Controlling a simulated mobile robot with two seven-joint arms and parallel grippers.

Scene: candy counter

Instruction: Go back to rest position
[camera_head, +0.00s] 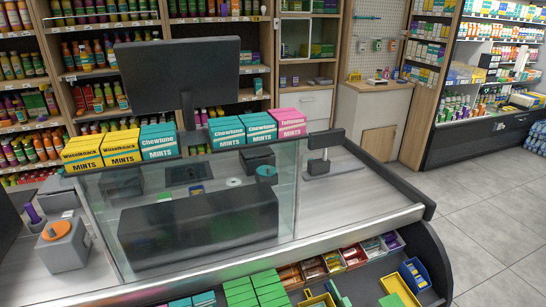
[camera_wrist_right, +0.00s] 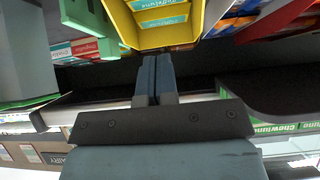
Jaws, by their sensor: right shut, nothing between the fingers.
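My right gripper (camera_wrist_right: 153,62) shows in the right wrist view with its two dark fingers pressed together and nothing between them. Its tips are close to a yellow tray (camera_wrist_right: 187,33) that holds small teal and white boxes, at the top of that view. I cannot tell whether they touch. Neither gripper shows in the head view, and my left gripper is in no frame.
The counter (camera_head: 345,200) bears a glass screen (camera_head: 108,220), a dark monitor (camera_head: 178,75) and a row of mint boxes (camera_head: 290,122). Shelf trays (camera_head: 415,277) with packets sit at its front. The tiled floor (camera_head: 490,220) on the right is clear.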

